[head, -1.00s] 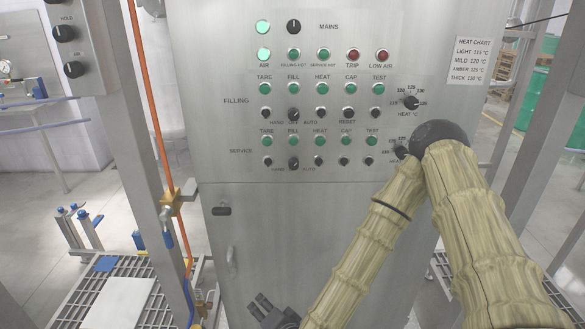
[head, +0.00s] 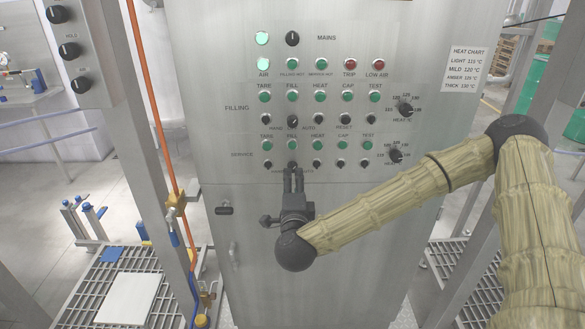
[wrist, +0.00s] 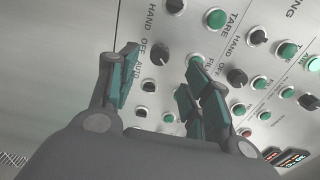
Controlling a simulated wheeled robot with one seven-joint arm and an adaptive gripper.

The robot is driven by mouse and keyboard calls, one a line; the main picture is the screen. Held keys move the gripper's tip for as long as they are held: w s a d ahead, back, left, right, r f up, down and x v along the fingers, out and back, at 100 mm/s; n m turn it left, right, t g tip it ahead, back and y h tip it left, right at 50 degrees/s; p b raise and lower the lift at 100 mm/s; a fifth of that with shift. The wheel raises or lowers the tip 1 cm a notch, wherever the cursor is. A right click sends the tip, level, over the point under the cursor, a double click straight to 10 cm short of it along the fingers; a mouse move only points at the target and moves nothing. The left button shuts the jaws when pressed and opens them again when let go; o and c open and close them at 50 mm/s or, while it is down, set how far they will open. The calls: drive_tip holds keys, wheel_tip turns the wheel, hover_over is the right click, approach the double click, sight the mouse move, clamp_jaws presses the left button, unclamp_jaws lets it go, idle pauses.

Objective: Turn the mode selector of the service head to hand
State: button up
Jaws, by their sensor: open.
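The service head's mode selector (head: 292,165) is a small black knob in the service row of the steel panel, partly hidden behind my fingertips in the head view. In the wrist view this selector (wrist: 165,53) shows beside the printed words HAND, OFF and AUTO; I cannot tell which way it points. My gripper (head: 294,173) is raised in front of the panel at the knob. In the wrist view my open gripper (wrist: 161,58) has one finger on each side of the knob, with nothing held. I cannot tell whether the fingers touch it.
The filling row's similar selector (head: 293,121) sits just above, and it also shows in the wrist view (wrist: 237,76). Green push buttons and small black knobs surround both selectors. A heat dial (head: 395,155) is to the right.

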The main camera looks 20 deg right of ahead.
sight(293, 169)
drive_tip(key=p+x, duration=0.2)
drive_tip(key=x, duration=0.4)
drive_tip(key=shift+w+f, duration=0.1)
drive_tip(key=shift+w, duration=0.1)
drive_tip(key=c, duration=1.1)
